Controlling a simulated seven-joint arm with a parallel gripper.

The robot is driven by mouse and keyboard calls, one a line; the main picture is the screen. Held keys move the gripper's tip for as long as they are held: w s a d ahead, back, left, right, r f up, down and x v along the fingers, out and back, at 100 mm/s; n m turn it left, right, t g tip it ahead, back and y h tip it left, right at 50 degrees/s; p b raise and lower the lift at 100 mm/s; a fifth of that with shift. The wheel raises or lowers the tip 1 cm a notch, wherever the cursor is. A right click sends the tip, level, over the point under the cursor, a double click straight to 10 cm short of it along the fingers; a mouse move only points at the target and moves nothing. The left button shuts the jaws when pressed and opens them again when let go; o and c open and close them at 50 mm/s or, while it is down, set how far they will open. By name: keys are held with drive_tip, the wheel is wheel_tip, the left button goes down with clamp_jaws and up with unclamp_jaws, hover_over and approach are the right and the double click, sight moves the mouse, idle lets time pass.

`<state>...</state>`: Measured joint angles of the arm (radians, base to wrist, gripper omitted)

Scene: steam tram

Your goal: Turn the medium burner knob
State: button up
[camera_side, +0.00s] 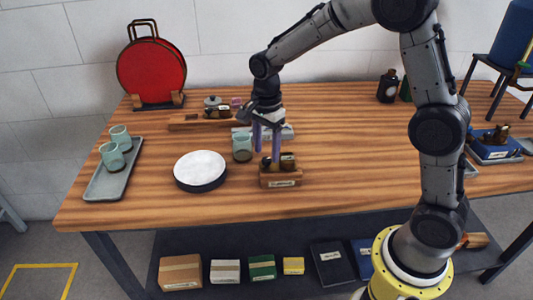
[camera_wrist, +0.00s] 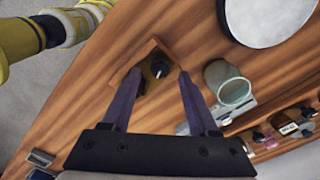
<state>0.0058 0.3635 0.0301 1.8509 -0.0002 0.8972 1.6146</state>
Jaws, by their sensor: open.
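A small wooden block (camera_side: 281,181) with a pale front label stands near the front middle of the table. Dark, brownish knob-like pieces (camera_side: 287,160) sit on its top. I cannot tell which one is the medium burner knob. In the wrist view the block (camera_wrist: 150,48) holds a brassy round piece (camera_wrist: 160,69) and a dark one. My gripper (camera_side: 266,155) points down over the block with its purple fingers apart. In the wrist view the open fingers (camera_wrist: 158,74) flank the knob pieces, with nothing clearly held. Whether they touch anything is unclear.
A green cup (camera_side: 242,148) stands just behind and left of the block. A white-topped round disc (camera_side: 200,168) lies to the left. A grey tray (camera_side: 107,181) with two cups is farther left. A wooden rack (camera_side: 190,121) stands behind. Table right of the block is clear.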

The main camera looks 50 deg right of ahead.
drive_tip(key=shift+f, duration=1.05)
clamp_jaws()
